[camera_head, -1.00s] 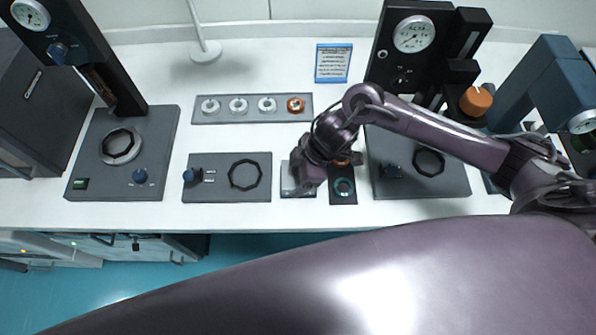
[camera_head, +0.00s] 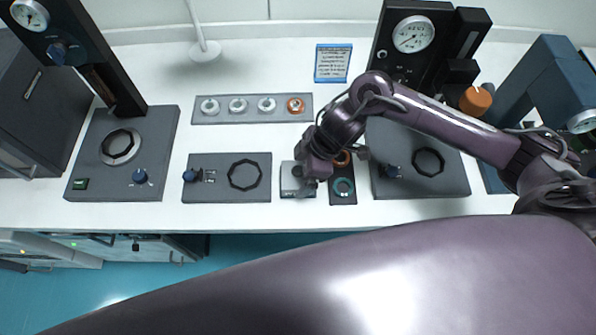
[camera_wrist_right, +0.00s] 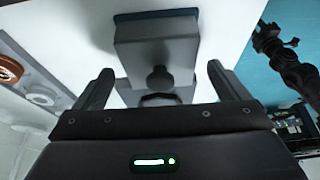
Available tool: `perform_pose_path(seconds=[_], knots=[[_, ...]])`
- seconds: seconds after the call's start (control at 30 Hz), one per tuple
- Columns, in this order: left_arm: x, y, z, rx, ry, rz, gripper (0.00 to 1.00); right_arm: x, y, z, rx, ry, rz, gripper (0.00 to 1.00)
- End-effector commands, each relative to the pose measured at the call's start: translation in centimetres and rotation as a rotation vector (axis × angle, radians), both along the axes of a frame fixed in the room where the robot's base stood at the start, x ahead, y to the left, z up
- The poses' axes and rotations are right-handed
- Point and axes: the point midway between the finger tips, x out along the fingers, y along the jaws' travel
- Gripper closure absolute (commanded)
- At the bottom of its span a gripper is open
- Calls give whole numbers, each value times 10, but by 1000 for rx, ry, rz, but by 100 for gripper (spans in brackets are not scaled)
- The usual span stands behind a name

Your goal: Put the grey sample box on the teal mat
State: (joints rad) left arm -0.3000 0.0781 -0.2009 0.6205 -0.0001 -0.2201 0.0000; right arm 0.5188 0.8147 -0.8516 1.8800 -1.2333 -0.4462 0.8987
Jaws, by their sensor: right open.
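The grey sample box (camera_head: 290,181) stands on the white table, left of a dark strip, partly hidden by my right gripper (camera_head: 315,166). In the right wrist view the box (camera_wrist_right: 140,52) has a dark round knob on it. A dark teal edge, apparently of the teal mat (camera_wrist_right: 150,15), shows along the box's far side, so the box seems to rest on it. Most of the mat is hidden. My right gripper (camera_wrist_right: 160,72) is open, its fingers to either side of the knob, with nothing clearly held. My left gripper is not in view.
The dark strip (camera_head: 342,198) with a teal ring and an orange ring is close on the right. A grey panel (camera_head: 215,180) with a dark octagonal ring lies left. Behind is a tray (camera_head: 220,117) with several round parts. The instrument stand (camera_head: 395,70) is behind right.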

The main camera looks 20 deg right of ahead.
Motion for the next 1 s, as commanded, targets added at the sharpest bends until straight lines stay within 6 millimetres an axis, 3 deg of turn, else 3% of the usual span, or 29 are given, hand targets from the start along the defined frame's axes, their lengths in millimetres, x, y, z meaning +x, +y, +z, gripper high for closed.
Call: perform_pose_path(seconds=[0.2,0.4,0.6,1.0], knots=[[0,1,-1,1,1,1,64,-4,-19,46,-1,-7,0,6],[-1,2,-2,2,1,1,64,-8,-30,75,-1,-2,0,6],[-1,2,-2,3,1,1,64,-10,-34,86,-1,0,0,6],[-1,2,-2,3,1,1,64,-10,-34,86,0,0,0,6]])
